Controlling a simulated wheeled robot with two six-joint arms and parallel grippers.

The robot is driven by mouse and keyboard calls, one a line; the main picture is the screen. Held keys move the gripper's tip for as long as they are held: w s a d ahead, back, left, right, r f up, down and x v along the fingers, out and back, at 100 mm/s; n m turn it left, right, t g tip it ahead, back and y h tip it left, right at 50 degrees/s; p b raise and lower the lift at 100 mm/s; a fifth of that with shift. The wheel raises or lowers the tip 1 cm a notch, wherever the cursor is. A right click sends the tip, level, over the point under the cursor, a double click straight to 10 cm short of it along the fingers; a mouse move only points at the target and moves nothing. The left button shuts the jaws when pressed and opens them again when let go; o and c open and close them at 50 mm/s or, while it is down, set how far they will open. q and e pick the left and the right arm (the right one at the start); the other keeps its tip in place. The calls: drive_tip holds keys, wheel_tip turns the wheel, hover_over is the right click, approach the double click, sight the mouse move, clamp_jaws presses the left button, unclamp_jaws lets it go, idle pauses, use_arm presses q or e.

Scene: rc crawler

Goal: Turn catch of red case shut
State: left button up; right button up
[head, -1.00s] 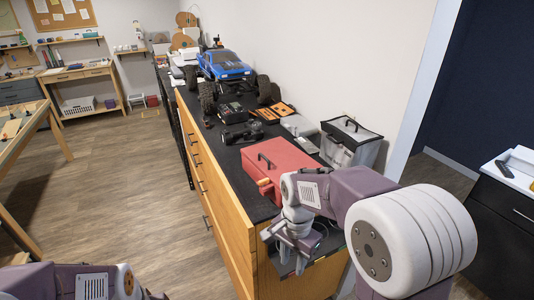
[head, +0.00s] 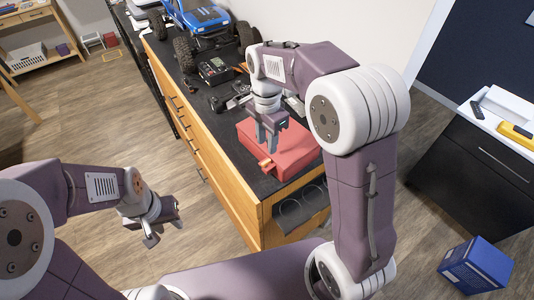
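The red case (head: 294,155) lies on the dark counter top, partly hidden behind my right arm and gripper. A small orange-yellow catch (head: 266,164) shows on its front side. My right gripper (head: 267,148) points down at the front edge of the case, just above the catch. Its fingers look parted, with nothing seen between them; whether they touch the case I cannot tell. The catch is too small to read its angle. My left gripper (head: 165,236) hangs over the floor left of the counter, fingers apart and empty.
The wooden-fronted counter (head: 213,168) also bears a blue crawler truck (head: 197,14) and a dark radio box (head: 214,71) behind the case. A dark holder with rings (head: 300,208) sits on the counter's near end. A blue box (head: 475,264) stands on the floor at right.

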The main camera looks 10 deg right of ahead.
sight(266, 161)
drive_tip(key=f, duration=0.2)
drive_tip(key=f+p, duration=0.1)
drive_tip(key=f, duration=0.5)
drive_tip(key=shift+w+p, duration=0.3)
drive_tip(key=shift+w, duration=0.05)
drive_tip(key=shift+s+f, duration=0.15)
drive_tip(key=shift+f, duration=0.3)
clamp_jaws()
